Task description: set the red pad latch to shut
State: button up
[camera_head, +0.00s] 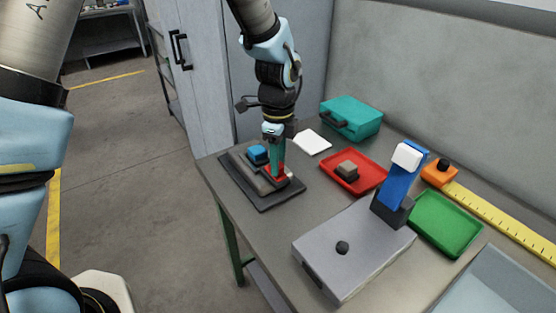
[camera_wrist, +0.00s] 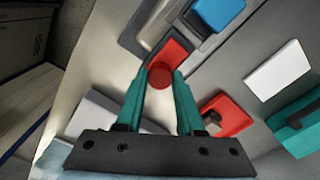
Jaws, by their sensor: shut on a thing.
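The red pad latch (camera_wrist: 178,52) is on a dark-based device (camera_head: 262,199) at the left end of the table. In the wrist view its round red knob (camera_wrist: 160,74) sits between my fingertips. My gripper (camera_head: 277,171) points down over the red part and is shut on this knob. In the head view the fingers partly hide the red latch (camera_head: 283,178). A blue pad (camera_head: 257,154) sits beside it on the same device. I cannot tell the latch's exact setting.
A red tray (camera_head: 373,178) with a grey block (camera_head: 347,171), a white card (camera_head: 312,142) and a teal case (camera_head: 352,117) stand right of the device. A grey box with a blue lever (camera_head: 402,184) and a green tray (camera_head: 446,224) are nearer the front right.

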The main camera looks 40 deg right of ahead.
aim_at(269, 165)
grip_shut()
jog(key=shift+w, duration=0.1)
dwell(0.8)
jog(key=shift+w+d, duration=0.15)
jog(key=shift+w, duration=1.7)
jog(key=o, duration=0.8)
grip_release()
jog(key=shift+o, duration=0.2)
notch_tip(269, 165, up, 11)
jog(key=b, duration=0.2)
jog(key=shift+b, duration=0.35)
